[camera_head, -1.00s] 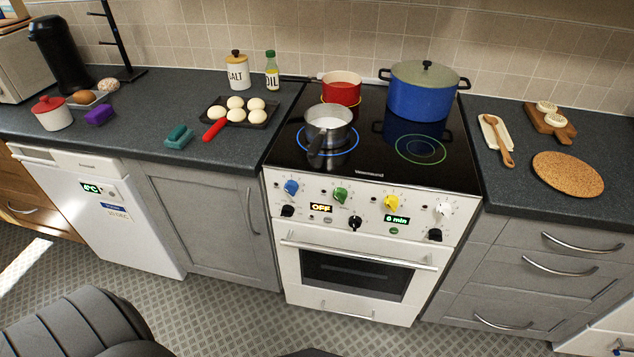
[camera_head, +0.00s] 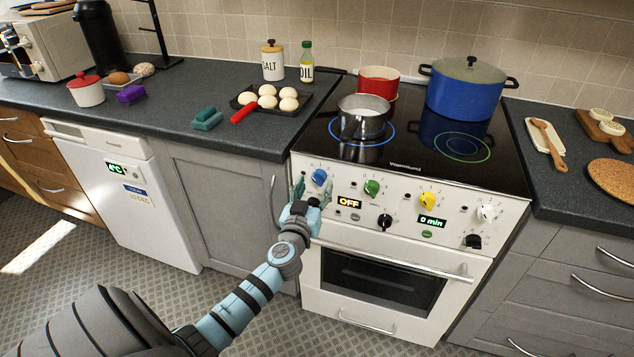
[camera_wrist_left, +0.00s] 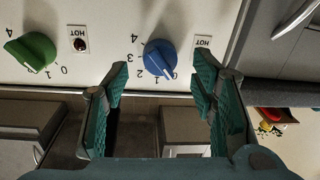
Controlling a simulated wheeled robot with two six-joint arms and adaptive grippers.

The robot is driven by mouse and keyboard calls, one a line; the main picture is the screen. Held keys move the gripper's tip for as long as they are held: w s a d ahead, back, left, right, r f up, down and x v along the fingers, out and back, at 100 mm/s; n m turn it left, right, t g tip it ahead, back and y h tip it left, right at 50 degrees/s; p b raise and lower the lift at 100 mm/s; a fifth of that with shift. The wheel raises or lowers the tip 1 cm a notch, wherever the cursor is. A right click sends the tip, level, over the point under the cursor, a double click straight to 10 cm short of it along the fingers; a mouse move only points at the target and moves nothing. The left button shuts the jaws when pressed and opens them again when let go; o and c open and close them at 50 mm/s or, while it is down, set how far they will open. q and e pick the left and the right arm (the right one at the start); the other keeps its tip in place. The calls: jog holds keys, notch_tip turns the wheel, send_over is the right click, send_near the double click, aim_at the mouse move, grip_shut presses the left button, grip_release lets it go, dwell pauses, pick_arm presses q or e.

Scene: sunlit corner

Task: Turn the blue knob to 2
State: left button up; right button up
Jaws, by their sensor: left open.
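The blue knob (camera_head: 319,177) is the leftmost in the top row on the white stove front, and it also shows in the left wrist view (camera_wrist_left: 159,58). Printed numbers 0 to 4 surround it there; its pale mark seems to point between 0 and 1. My left gripper (camera_head: 311,191) is open in front of the knob, its teal fingers just short of the panel. In the left wrist view its fingertips (camera_wrist_left: 163,76) lie on either side of the knob, with nothing between them. I cannot see any contact. My right gripper is not in view.
A green knob (camera_head: 372,188), a yellow knob (camera_head: 427,201) and a white knob (camera_head: 487,212) share the panel. The oven handle (camera_head: 395,261) juts out below. A saucepan (camera_head: 363,117) stands on the glowing left burner. A grey cabinet (camera_head: 222,205) is left of the stove.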

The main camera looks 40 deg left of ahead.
aim_at(318, 178)
pick_arm(q)
jog(key=shift+x, duration=1.5)
jog(key=shift+c, duration=0.6)
jog(key=c, duration=1)
